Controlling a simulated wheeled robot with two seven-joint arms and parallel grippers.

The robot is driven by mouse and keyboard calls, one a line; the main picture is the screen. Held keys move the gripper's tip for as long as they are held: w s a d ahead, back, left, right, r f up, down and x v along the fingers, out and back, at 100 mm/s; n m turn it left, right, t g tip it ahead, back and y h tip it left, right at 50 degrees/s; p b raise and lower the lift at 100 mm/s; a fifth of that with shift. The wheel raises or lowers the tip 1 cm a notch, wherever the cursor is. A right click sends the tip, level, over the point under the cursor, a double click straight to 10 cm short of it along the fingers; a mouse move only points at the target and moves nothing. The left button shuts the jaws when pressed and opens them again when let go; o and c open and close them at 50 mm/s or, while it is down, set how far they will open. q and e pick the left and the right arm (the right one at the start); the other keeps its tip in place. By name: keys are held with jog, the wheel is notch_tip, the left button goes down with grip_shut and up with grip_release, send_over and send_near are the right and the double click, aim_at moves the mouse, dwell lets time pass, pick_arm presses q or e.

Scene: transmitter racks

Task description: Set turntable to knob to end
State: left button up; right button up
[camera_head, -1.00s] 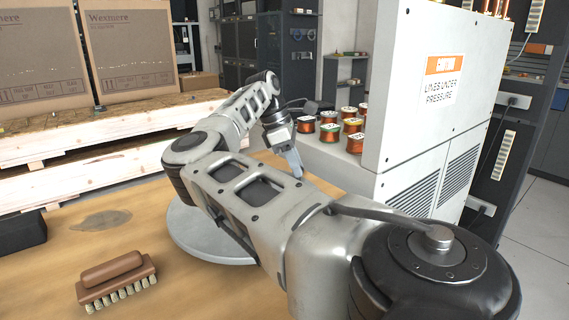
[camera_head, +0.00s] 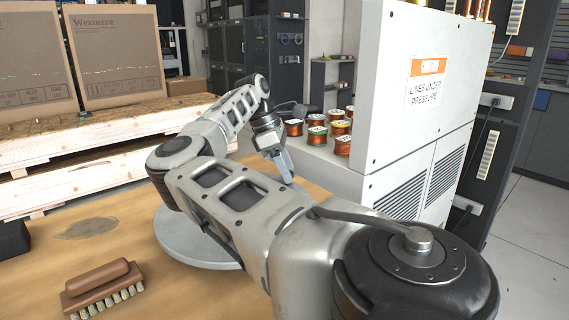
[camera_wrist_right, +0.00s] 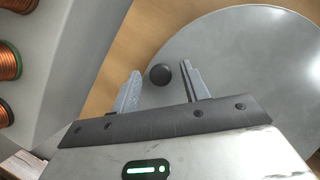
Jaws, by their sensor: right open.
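The turntable (camera_head: 195,250) is a grey round disc on the wooden table, partly hidden behind my right arm in the head view. It also fills much of the right wrist view (camera_wrist_right: 245,75). A dark round knob (camera_wrist_right: 160,74) sits near the disc's rim; I cannot make it out in the head view. My right gripper (camera_head: 287,174) points down beyond the arm. In the right wrist view its two fingers (camera_wrist_right: 160,82) are open, one on each side of the knob in the picture, with visible gaps. Their height relative to the knob is unclear. My left gripper is not in view.
A brown brush (camera_head: 102,287) lies at the front left of the table. Copper wire spools (camera_head: 316,136) stand on a grey ledge beside the white cabinet (camera_head: 405,100), right of the gripper. Cardboard boxes (camera_head: 115,55) sit on wooden pallets behind.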

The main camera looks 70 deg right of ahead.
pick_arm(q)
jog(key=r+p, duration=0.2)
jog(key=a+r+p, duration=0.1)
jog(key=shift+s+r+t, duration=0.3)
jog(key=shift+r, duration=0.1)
pick_arm(e)
jog(key=v, duration=1.6)
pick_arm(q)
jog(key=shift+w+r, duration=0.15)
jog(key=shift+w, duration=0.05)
pick_arm(e)
jog(key=shift+s, duration=0.1)
